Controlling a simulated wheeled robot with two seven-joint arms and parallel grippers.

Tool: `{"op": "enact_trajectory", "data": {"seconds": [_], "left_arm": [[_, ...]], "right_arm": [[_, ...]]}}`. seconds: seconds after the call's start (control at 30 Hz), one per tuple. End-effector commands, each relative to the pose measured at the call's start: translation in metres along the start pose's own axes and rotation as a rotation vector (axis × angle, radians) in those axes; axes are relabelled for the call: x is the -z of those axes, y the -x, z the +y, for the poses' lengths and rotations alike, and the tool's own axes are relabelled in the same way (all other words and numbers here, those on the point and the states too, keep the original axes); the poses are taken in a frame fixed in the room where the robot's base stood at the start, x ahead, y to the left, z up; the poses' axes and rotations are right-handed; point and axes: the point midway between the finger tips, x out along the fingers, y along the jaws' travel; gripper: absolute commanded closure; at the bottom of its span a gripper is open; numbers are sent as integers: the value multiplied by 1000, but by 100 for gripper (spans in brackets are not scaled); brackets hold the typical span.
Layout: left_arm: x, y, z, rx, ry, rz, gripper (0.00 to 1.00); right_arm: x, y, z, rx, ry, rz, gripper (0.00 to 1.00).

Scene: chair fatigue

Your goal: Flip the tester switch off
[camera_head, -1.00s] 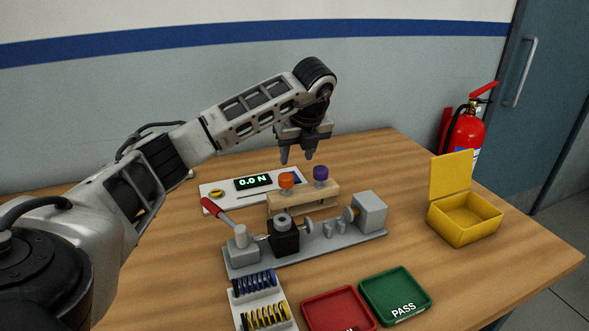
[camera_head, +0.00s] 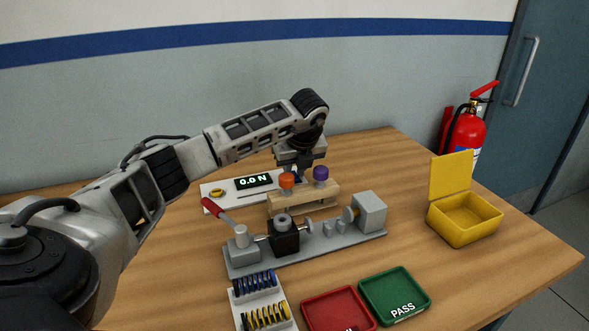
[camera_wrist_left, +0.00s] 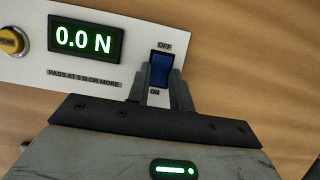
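The white tester panel (camera_head: 212,192) lies at the back of the table. Its lit display (camera_head: 254,181) reads 0.0 N. The blue rocker switch (camera_wrist_left: 161,70) shows in the left wrist view, with OFF printed at its far end and ON at its near end. My left gripper (camera_wrist_left: 160,85) is down over the switch, its two fingers apart with the switch showing between them. I cannot tell whether they touch it. In the head view the fingertips and switch are hidden behind the orange (camera_head: 287,181) and purple (camera_head: 320,173) knobs. My right gripper is not in view.
A wooden stand (camera_head: 300,204) with the knobs is just in front of the panel. The grey test rig (camera_head: 250,264) with a red-handled lever (camera_head: 211,207) is nearer. Spring rack (camera_head: 240,312), red tray (camera_head: 338,308), green PASS tray (camera_head: 395,296) and yellow box (camera_head: 465,218) surround it.

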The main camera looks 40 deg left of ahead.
Motion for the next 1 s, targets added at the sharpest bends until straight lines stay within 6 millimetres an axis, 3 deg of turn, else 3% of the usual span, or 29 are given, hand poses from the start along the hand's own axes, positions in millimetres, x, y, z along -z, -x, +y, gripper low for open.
{"op": "enact_trajectory", "data": {"seconds": [0.43, 0.8, 0.83, 0.9, 1.0], "left_arm": [[-10, 1, 0, -2, 4, 232, 100], [-9, 0, 0, 1, 1, 260, 100], [-9, 0, 0, 1, 1, 260, 76], [-9, 0, 0, 1, 1, 260, 56], [-9, -1, 0, 1, 1, 260, 56]], "right_arm": [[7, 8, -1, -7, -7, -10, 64], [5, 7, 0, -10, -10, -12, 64], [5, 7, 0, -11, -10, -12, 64], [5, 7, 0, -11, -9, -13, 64], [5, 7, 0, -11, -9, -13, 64]]}}
